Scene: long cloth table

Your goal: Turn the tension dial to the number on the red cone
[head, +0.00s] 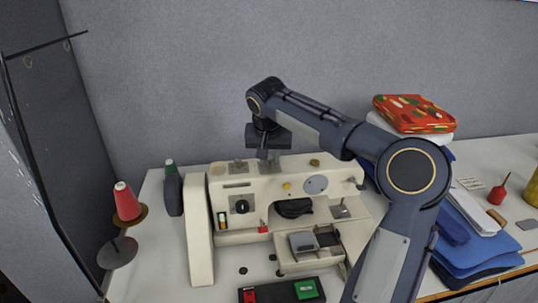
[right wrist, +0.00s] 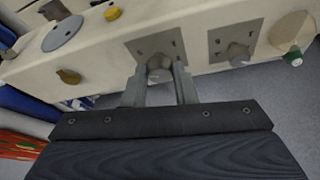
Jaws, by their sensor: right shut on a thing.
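The red cone (head: 125,201) stands upright on a brown round holder at the left; I cannot read a number on it. The cream sewing machine (head: 199,236) stands on the table. On its upper part are two grey plates with small knobs, the left plate (head: 238,167) and the right one. My right gripper (head: 269,157) points down at the right plate. In the right wrist view its fingers (right wrist: 159,84) are shut on the grey dial knob (right wrist: 159,73) of one plate (right wrist: 149,43). The other knob (right wrist: 238,56) is free. Dial marks are too small to read. My left gripper is out of view.
A green cone (head: 169,166) stands behind the machine's left end. Folded blue cloths (head: 476,239) and a red patterned cloth (head: 412,113) lie to the right. A black tray (head: 280,292) is in front. A grey wall stands behind.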

